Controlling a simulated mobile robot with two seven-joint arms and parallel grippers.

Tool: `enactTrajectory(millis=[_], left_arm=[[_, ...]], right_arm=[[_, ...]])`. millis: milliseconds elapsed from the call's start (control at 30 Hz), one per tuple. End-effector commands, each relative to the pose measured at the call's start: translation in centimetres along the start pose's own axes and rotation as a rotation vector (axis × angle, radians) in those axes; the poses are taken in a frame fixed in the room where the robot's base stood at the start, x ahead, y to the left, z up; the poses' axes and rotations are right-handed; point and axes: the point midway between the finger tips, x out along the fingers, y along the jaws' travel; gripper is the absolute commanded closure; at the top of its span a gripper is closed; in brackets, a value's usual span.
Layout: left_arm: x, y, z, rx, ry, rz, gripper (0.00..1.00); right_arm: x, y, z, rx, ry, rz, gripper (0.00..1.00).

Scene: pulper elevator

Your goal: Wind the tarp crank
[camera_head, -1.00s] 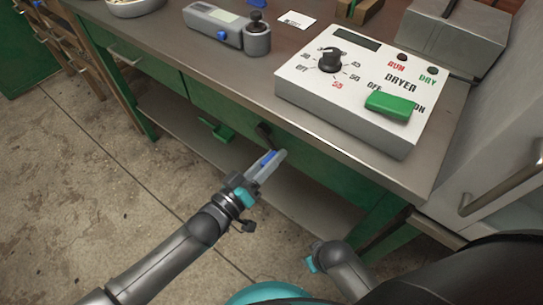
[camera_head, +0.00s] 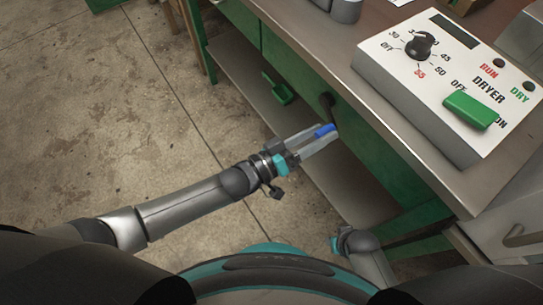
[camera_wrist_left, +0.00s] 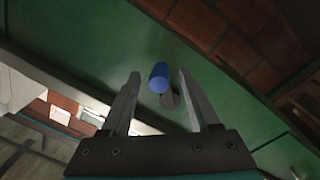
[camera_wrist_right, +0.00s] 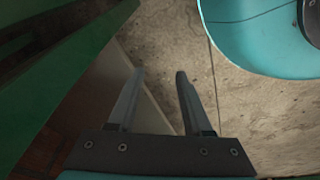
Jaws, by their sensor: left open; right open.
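The crank shows as a dark arm (camera_head: 327,102) with a blue handle (camera_head: 325,130) on the green front under the counter. In the left wrist view the blue handle (camera_wrist_left: 158,78) points toward the camera between my left fingers, with a gap on each side. My left gripper (camera_head: 322,138) is open around the handle, its fingers coming from the left. Its fingers also show in the left wrist view (camera_wrist_left: 159,84). My right gripper (camera_wrist_right: 160,75) is open and empty in the right wrist view. Its fingers are not clear in the head view.
A dryer control box (camera_head: 440,75) with a knob and green switch stands on the counter (camera_head: 345,50) above the crank. A green scoop-like part (camera_head: 279,88) is left of the crank. A lower shelf (camera_head: 235,85) runs beneath. The concrete floor (camera_head: 110,110) at left is clear.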

Motion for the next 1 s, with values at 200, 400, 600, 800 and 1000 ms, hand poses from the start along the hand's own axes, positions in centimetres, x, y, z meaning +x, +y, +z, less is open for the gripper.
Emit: enactTrajectory(millis=[200, 400, 600, 800, 1000], left_arm=[[-4.2, 0.0, -0.1, 0.0, -0.003, -0.003, 0.38], [-8.2, 0.1, 0.0, -0.001, -0.004, -0.003, 0.38], [-11.4, 0.0, 0.0, 0.0, -0.002, -0.002, 0.38], [-12.7, 0.0, 0.0, 0.0, 0.0, 0.0, 0.38], [-12.8, 0.0, 0.0, 0.0, 0.0, 0.0, 0.38]], right_arm=[[1.0, 0.7, 1.7, -0.003, -0.007, 0.009, 0.5], [1.9, 1.3, 3.3, -0.006, -0.01, 0.017, 0.5], [2.3, 1.8, 4.4, -0.007, -0.011, 0.022, 0.5], [2.5, 1.9, 4.8, -0.008, -0.011, 0.024, 0.5], [2.5, 1.9, 4.8, -0.008, -0.01, 0.024, 0.5]])
